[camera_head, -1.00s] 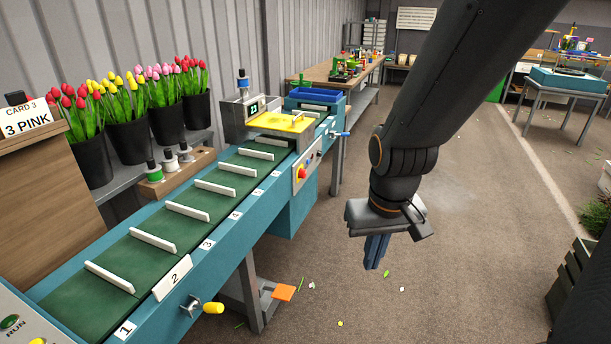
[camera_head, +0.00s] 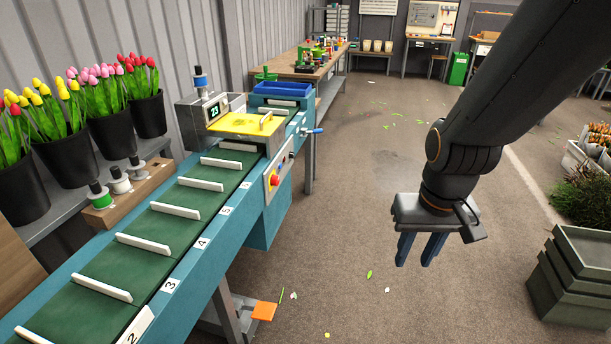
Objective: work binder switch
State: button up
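The binder (camera_head: 240,126) stands at the far end of the green conveyor, with a yellow cover and a small display that reads 23. A lever with a blue handle (camera_head: 312,131) sticks out to the right of the binder. I cannot tell which of these is the switch. My gripper (camera_head: 419,250) hangs pointing down over the floor, right of the binder and clear of it. Its two blue fingers are apart with nothing between them.
The conveyor (camera_head: 135,270) with white slats and numbered stations runs along the left. An orange pedal (camera_head: 264,311) sits low beside it. Buckets of tulips (camera_head: 65,165) line the wall. Stacked green crates (camera_head: 580,280) stand at the right. The floor between is open.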

aim_at(276, 178)
jog(key=u, duration=0.1)
jog(key=i, duration=0.8)
jog(key=u, duration=0.7)
